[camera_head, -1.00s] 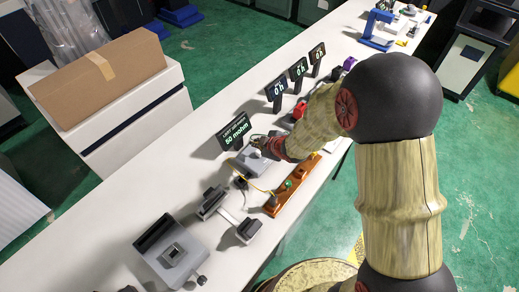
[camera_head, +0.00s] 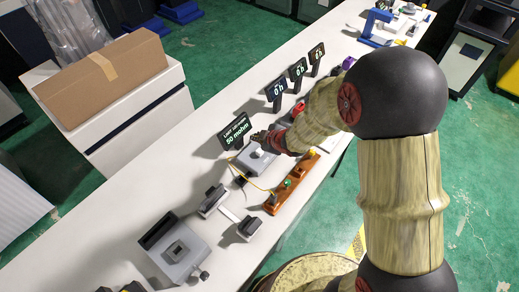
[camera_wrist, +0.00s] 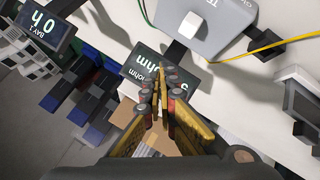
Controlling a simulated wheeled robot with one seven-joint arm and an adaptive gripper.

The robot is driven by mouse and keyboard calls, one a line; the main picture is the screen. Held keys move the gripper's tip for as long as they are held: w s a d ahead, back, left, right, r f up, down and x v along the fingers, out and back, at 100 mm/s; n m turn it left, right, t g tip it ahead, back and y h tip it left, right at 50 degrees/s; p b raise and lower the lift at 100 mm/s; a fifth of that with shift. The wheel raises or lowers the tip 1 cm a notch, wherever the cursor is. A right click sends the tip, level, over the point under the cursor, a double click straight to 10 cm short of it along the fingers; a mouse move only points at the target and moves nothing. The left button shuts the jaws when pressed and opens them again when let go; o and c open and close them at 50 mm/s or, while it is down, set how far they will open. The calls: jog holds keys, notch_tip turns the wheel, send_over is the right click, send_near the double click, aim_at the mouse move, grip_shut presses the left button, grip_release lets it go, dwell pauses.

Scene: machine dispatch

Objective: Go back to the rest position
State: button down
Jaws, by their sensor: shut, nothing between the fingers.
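My gripper (camera_wrist: 162,75) is shut and empty, its yellow-lined fingers together in the wrist view. In the head view my gripper (camera_head: 256,136) is above the bench, close to the far edge of a grey tester box (camera_head: 250,161) and beside a black display (camera_head: 234,133) reading 50 mohm. The tester box (camera_wrist: 220,35), with its white knob, also shows in the wrist view, apart from the fingers. The fingertips cover part of the display (camera_wrist: 135,75) there. My forearm hides part of the bench behind it.
The white bench (camera_head: 130,215) holds an orange-brown fixture (camera_head: 292,183), a grey machine (camera_head: 178,250) and several bay displays (camera_head: 277,92). A yellow wire (camera_head: 258,188) runs between tester and fixture. A cardboard box (camera_head: 103,78) stands left. Green floor (camera_head: 455,200) is clear at right.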

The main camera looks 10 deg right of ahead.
jog(key=s+d+f+m+g+h, duration=0.1)
jog(key=s+d+m+g+h, duration=0.5)
jog(key=s+d, duration=0.5)
jog(key=s+d+r+m+t+y+b, duration=0.1)
jog(key=s+r+m, duration=0.7)
jog(key=s+r, duration=1.1)
notch_tip(320, 180, up, 4)
jog(key=d+t+b, duration=0.1)
jog(key=t+b, duration=0.1)
jog(key=shift+s+y+b, duration=0.35)
jog(key=shift+y+b, duration=0.05)
